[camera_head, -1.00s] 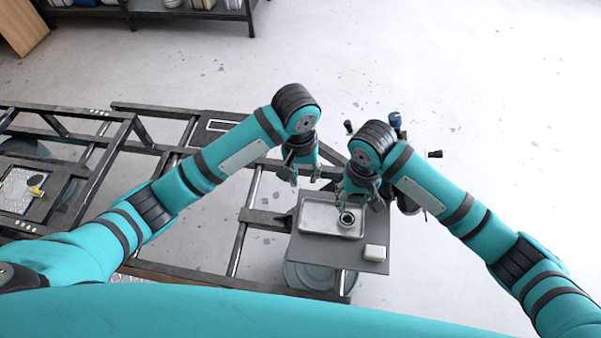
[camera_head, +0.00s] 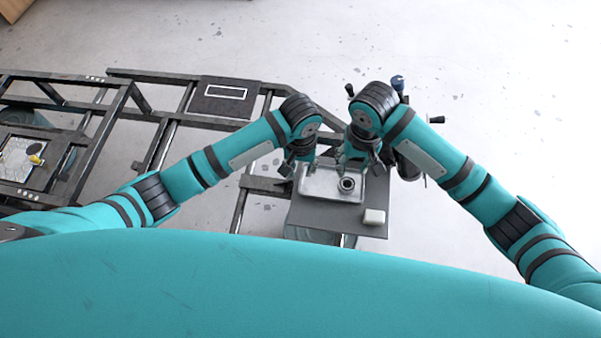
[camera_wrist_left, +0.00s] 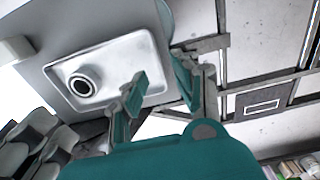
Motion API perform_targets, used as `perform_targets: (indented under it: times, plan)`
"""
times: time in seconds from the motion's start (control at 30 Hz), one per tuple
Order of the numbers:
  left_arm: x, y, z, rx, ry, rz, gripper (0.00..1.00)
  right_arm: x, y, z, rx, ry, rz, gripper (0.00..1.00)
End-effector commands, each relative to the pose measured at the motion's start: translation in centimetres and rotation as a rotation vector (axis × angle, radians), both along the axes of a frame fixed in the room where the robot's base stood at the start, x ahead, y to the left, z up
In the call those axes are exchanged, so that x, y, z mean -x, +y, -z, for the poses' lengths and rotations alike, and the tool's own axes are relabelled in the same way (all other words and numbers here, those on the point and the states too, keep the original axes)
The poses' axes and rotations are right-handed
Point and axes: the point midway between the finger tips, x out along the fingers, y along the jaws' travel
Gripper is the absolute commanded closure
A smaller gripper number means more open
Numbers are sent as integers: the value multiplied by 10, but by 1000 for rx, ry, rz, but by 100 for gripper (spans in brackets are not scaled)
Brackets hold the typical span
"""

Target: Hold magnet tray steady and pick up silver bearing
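The silver magnet tray (camera_head: 318,189) is a shallow metal tray on a grey plate. The dark-centred silver bearing (camera_head: 347,184) sits in it, right of the middle. In the left wrist view the bearing (camera_wrist_left: 82,86) lies near the end of the tray (camera_wrist_left: 125,55) away from my left gripper. My left gripper (camera_wrist_left: 160,80) is open, one finger over the tray and the other outside its near edge. In the head view my left gripper (camera_head: 292,168) is at the tray's left end. My right gripper (camera_head: 360,165) is just behind the bearing, seemingly open and empty; its fingertips are partly hidden.
A small white block (camera_head: 374,216) lies at the plate's right front corner. A device with black-knobbed handles (camera_head: 408,168) stands behind my right gripper. A dark metal frame (camera_head: 150,115) runs left of the plate. The floor on the right is clear.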

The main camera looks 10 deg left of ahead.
Motion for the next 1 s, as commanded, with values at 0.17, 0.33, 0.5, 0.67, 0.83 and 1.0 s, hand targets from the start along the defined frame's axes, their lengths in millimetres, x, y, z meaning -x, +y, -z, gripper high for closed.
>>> perform_targets:
  times: [0.17,0.33,0.5,0.67,0.83,1.0]
  plan:
    - [1,0,27,0,2,-1,70,0,0,0,0,0,0,62]
    - [0,0,40,0,1,0,70,0,0,0,0,0,0,62]
    - [0,0,43,1,0,0,70,0,0,0,0,0,0,62]
    - [0,0,43,1,0,0,70,0,0,0,0,0,0,62]
    - [0,0,42,1,0,0,92,0,0,0,0,0,0,62]
    - [0,0,42,1,0,0,100,0,0,0,0,0,0,62]
